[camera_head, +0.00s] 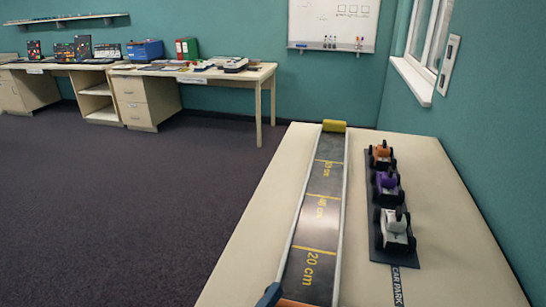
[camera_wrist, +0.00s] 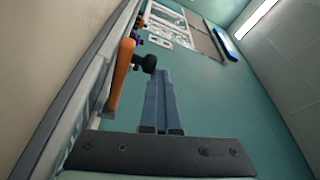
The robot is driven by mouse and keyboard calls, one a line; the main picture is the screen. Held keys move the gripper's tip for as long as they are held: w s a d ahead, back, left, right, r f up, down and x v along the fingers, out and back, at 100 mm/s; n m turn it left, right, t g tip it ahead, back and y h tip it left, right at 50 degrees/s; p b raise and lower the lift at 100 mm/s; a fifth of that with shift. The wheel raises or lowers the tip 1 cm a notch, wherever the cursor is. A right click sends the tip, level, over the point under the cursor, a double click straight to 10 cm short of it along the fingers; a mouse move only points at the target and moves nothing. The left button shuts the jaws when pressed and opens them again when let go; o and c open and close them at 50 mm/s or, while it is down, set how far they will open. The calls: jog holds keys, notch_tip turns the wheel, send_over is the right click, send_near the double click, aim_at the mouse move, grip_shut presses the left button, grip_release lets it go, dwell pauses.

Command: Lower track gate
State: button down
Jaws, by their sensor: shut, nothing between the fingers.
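The track (camera_head: 318,220) is a dark strip with yellow centimetre marks and pale side rails, running along a pale table. At its near end, an orange piece (camera_head: 294,303) and a blue piece (camera_head: 268,297) are cut off by the bottom edge. In the wrist view, an orange bar (camera_wrist: 122,74) with a black knob (camera_wrist: 149,63), seemingly the gate, stands at the track's side. My gripper (camera_wrist: 161,73) is shut and empty, its blue-grey fingertips close beside and just below the knob in the picture. I cannot tell if they touch it.
A yellow block (camera_head: 334,126) sits at the track's far end. Three toy cars, orange (camera_head: 381,153), purple (camera_head: 387,181) and white (camera_head: 395,228), stand on a dark mat (camera_head: 405,255) right of the track. A teal wall (camera_head: 480,170) bounds the right; open floor (camera_head: 140,220) lies left.

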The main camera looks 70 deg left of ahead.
jog(key=shift+s+a+f, duration=0.15)
jog(key=shift+s+f, duration=0.1)
jog(key=shift+f, duration=0.2)
jog(key=shift+s+d+f, duration=0.2)
jog(key=shift+s, duration=0.2)
jog(key=v, duration=0.2)
jog(key=b+v, duration=0.1)
jog(key=v, duration=0.2)
jog(key=shift+s+d+r, duration=0.15)
jog(key=shift+d+r, duration=0.15)
jog(key=shift+d, duration=0.15)
jog(key=shift+s+d+r+b, duration=0.15)
jog(key=shift+s+d+b, duration=0.1)
jog(key=shift+b, duration=0.05)
